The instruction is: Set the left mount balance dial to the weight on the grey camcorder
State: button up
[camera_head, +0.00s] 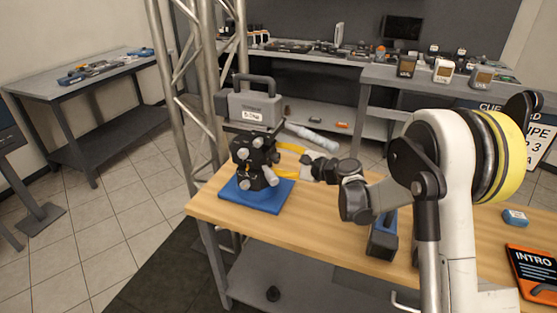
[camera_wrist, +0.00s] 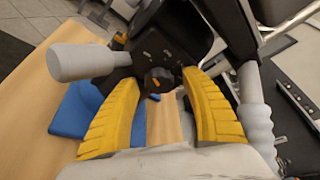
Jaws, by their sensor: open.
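The grey camcorder (camera_head: 250,108) sits on top of a black mount (camera_head: 243,150) at the left end of the wooden table. Its side has a white label with dark print, too small to read surely. The mount stands on a blue base (camera_head: 257,196) and has several knobs. My gripper (camera_head: 278,160) is open at the mount's right side. In the wrist view, its yellow fingers (camera_wrist: 160,79) straddle a dark round dial (camera_wrist: 158,80) with an orange mark. Contact with the dial and its setting cannot be told.
A grey handle (camera_head: 312,137) sticks out from the mount above my gripper. Another grey handle (camera_wrist: 85,62) is close beside the left finger in the wrist view. A metal truss (camera_head: 178,75) rises behind the table. A dark box (camera_head: 382,240) stands on the wooden tabletop (camera_head: 305,225).

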jog(key=c, duration=1.2)
jog(key=m+g+p, duration=0.1)
jog(key=m, duration=0.2)
jog(key=shift+g, duration=0.4)
jog(key=shift+s+m+g+p, duration=0.15)
jog(key=shift+m+g+p, duration=0.7)
jog(key=shift+m, duration=0.75)
jog(key=shift+g, duration=0.25)
